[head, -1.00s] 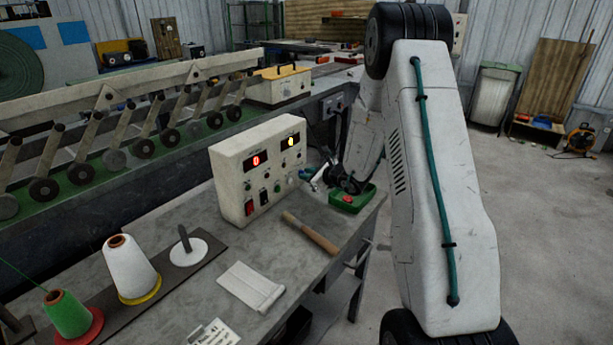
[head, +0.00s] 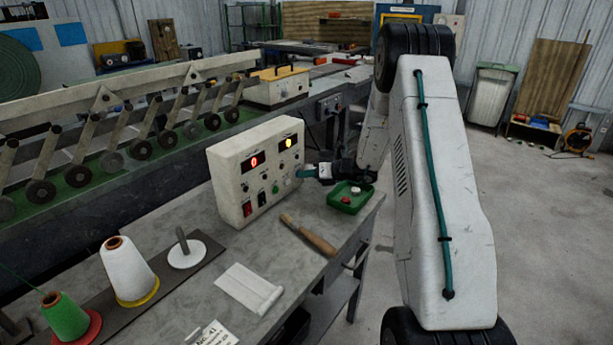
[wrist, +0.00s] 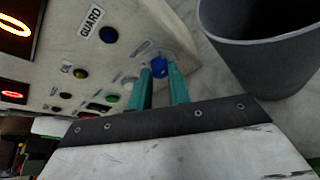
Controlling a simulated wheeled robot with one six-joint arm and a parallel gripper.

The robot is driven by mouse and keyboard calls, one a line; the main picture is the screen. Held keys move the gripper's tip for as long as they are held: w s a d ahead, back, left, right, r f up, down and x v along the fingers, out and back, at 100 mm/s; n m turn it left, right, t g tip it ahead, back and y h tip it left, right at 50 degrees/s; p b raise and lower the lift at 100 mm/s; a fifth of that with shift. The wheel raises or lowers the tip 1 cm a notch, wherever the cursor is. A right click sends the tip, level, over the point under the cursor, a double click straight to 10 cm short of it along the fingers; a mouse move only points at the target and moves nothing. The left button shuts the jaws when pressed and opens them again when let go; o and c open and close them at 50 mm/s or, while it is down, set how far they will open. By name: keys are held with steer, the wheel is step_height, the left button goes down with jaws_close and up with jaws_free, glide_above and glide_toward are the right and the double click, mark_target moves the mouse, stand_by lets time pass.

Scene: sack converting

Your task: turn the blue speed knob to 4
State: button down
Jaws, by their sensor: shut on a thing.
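The blue speed knob (wrist: 159,67) is on the sloping face of the cream control box (head: 229,182). In the wrist view the two teal fingers of my gripper (wrist: 161,80) stand either side of it, shut on it at their tips. In the head view my gripper (head: 304,173) reaches the right end of the box's front, and its fingers hide the knob there. The knob's pointer and scale are too small or covered to read. The red display (head: 254,161) on the box looks like 0.
A wooden-handled tool (head: 310,236) lies on the bench in front of the box. In the wrist view a dark grey round container (wrist: 250,55) stands close beside the fingers.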

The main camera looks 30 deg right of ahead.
steer(key=shift+f+m+y, duration=0.2)
steer(key=shift+m+y, duration=0.1)
steer(key=shift+m, duration=0.2)
stand_by(0.3)
steer(key=c, duration=1.3)
jaws_free()
steer(key=shift+a, duration=0.1)
steer(key=shift+r, duration=0.1)
steer(key=shift+s+d+r, duration=0.15)
steer(key=shift+s+d, duration=0.05)
steer(key=shift+d, duration=0.15)
steer(key=v, duration=0.7)
steer(key=shift+s, duration=0.1)
